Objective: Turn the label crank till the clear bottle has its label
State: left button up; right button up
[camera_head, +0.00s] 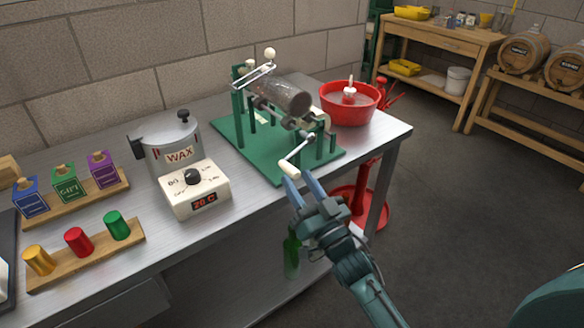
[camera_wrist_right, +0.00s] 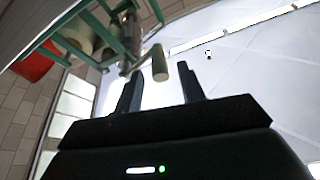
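The clear bottle (camera_head: 288,97) lies on its side in the green labelling machine (camera_head: 245,148) on the metal bench. I cannot make out a label on it. The label crank (camera_head: 290,168) is at the machine's front right, a metal arm with a white handle. My right gripper (camera_head: 299,180) is open just below the handle, at the bench edge. In the right wrist view the crank's handle (camera_wrist_right: 160,63) shows ahead of the open fingertips, between them in the picture. I cannot tell whether it touches them. My left gripper is not in view.
A red basin (camera_head: 349,104) stands behind the machine at the right. A wax pot (camera_head: 165,149) and its heater control box (camera_head: 194,189) are to the left. Colored caps (camera_head: 78,241) and label boxes (camera_head: 64,190) sit on wooden racks. Open floor lies at the right.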

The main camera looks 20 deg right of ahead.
aim_at(292, 168)
jog(key=shift+x, duration=1.9)
jog(key=shift+c, duration=0.5)
grip_shut()
